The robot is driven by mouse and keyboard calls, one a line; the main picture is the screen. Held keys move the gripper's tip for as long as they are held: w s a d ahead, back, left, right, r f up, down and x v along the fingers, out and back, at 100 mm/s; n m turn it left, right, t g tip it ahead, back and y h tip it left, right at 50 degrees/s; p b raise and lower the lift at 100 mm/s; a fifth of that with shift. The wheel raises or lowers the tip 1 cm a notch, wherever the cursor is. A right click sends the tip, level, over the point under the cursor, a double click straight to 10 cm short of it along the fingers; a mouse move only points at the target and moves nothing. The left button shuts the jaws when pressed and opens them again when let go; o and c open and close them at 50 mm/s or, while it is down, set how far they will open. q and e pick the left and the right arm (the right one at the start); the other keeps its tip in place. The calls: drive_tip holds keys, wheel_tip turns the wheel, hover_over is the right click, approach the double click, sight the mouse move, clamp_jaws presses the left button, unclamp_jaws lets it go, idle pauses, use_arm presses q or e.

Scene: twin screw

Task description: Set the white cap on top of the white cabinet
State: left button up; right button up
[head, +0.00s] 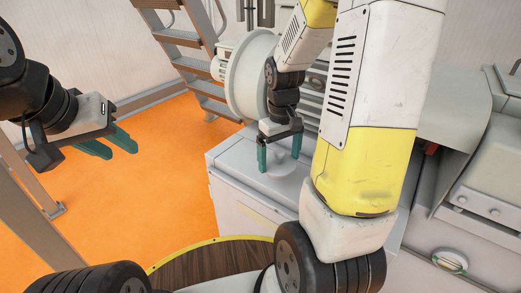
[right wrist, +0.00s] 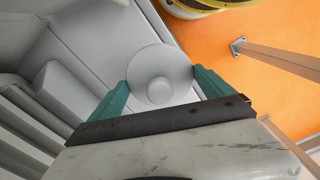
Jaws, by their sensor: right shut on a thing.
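The white cap (right wrist: 158,62), a round disc with a raised knob, sits between the two green fingers of my right gripper (right wrist: 160,80) in the right wrist view. The fingers touch its rim on both sides. In the head view my right gripper (head: 280,162) points down at the top of the white cabinet (head: 227,161), with the pale cap (head: 280,168) low between its fingertips. The cap is at or just above the cabinet top; I cannot tell whether it touches. My left gripper (head: 117,147) is open and empty, off to the left above the orange floor.
A metal staircase (head: 178,37) and a large white flanged wheel (head: 248,75) stand behind the cabinet. Grey-white machinery (head: 490,170) fills the right side. A round wooden surface with a yellow rim (head: 215,262) is in front. Orange floor (head: 170,140) is open on the left.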

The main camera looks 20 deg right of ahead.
drive_tip(key=w+a, duration=0.1)
drive_tip(key=w, duration=0.3)
drive_tip(key=w+a+f, duration=0.1)
drive_tip(key=w+a, duration=0.1)
drive_tip(key=w, duration=0.3)
drive_tip(key=w+a, duration=0.1)
drive_tip(key=w, duration=0.3)
drive_tip(key=shift+w+a+f, duration=0.2)
drive_tip(key=shift+w+a, duration=0.15)
drive_tip(key=shift+a, duration=0.05)
drive_tip(key=shift+f, duration=1.75)
drive_tip(key=shift+f, duration=0.1)
drive_tip(key=shift+f, duration=0.15)
drive_tip(key=o, duration=1.2)
drive_tip(key=shift+c, duration=0.2)
